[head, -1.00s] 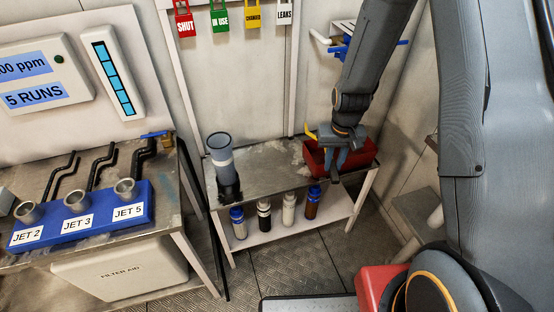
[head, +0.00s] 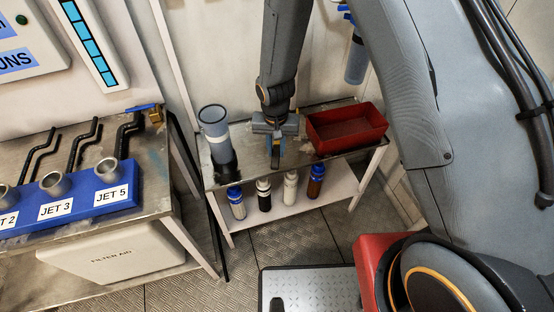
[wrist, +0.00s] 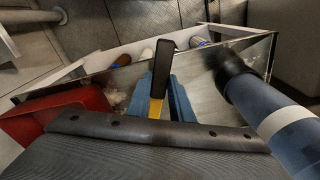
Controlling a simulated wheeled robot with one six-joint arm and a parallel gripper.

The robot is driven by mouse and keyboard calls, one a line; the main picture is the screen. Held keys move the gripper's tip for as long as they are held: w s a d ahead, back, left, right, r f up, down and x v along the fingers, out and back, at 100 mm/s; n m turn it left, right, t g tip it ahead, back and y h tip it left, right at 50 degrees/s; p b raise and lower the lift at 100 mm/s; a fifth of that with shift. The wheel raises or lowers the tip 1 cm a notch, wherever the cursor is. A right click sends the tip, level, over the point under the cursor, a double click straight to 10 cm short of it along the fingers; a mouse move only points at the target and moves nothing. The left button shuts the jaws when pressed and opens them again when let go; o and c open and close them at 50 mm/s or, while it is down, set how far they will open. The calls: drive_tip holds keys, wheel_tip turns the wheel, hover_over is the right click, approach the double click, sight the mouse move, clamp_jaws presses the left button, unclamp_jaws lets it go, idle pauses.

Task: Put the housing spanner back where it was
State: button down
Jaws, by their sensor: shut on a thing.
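My gripper (head: 275,153) is over the steel bench, between a grey cylinder and a red bin. In the wrist view its blue fingers (wrist: 164,100) are shut on a yellow bar with a black end, which I take to be the housing spanner (wrist: 167,62). The black end points away from the wrist, toward the bench's front edge. The rest of the spanner is hidden by the gripper. In the head view the spanner is too small to make out clearly. I cannot tell whether it touches the bench top.
The red bin (head: 348,140) stands right of my gripper, the grey cylinder (head: 214,125) with its dark base left. Several capped bottles (head: 264,195) stand on the lower shelf. A clear blue housing (head: 355,60) hangs on the wall behind. Bare bench top (head: 250,168) lies near my gripper.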

drive_tip(key=p, duration=0.2)
hover_over(276, 172)
drive_tip(key=f, duration=0.7)
drive_tip(key=shift+w+d, duration=0.1)
drive_tip(key=shift+w, duration=0.25)
drive_tip(key=shift+f, duration=0.1)
drive_tip(key=shift+f+b, duration=0.6)
drive_tip(key=shift+b, duration=0.1)
drive_tip(key=c, duration=1.6)
unclamp_jaws()
drive_tip(key=shift+r, duration=0.15)
